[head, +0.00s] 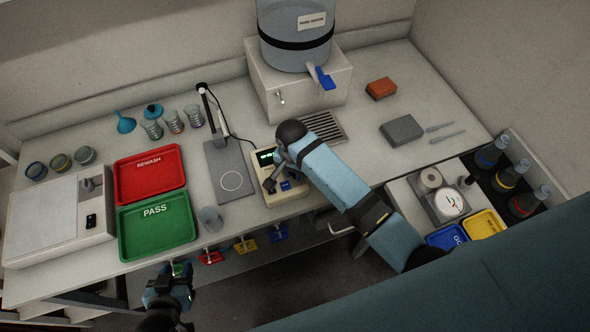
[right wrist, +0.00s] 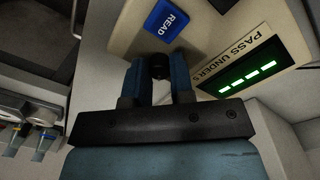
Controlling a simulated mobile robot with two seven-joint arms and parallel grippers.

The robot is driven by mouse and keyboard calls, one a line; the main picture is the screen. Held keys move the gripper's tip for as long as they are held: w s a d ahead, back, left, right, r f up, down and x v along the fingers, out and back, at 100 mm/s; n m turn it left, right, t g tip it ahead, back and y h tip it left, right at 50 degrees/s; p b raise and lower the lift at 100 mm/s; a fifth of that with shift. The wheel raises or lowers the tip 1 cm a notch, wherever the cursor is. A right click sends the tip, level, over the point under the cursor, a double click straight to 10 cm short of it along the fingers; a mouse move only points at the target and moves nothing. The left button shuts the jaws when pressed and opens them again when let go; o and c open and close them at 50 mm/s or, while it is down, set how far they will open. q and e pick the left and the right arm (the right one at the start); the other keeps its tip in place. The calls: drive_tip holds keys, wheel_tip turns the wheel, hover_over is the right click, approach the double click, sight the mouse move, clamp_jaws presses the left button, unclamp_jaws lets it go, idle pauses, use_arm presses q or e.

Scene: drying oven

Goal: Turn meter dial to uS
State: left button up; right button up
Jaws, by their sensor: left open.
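The meter (head: 274,201) is a cream box on the bench, with a green lit display (head: 265,156) and a blue button. In the right wrist view its READ button (right wrist: 166,19), display (right wrist: 250,74) and a "PASS UNDER 5" label show. The dial (right wrist: 158,66) is a dark round knob between the fingers of my right gripper (right wrist: 159,78), which appear closed on its two sides. The dial's pointer and markings are hidden. In the head view my right gripper (head: 270,184) covers the dial. My left gripper (head: 172,287) is open and empty, low before the bench front.
Green PASS (head: 156,222) and red REWASH (head: 150,174) trays lie further left. A water tank (head: 297,52) stands behind. Coloured valves hang below the front edge.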

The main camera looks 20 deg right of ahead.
clamp_jaws()
drive_tip(key=shift+n, duration=0.8)
drive_tip(key=o, duration=0.8)
unclamp_jaws()
drive_tip(key=shift+w+a+r, duration=0.1)
drive_tip(key=shift+r, duration=3.4)
drive_tip(key=shift+w+a+r, duration=0.1)
drive_tip(key=shift+r, duration=3.35)
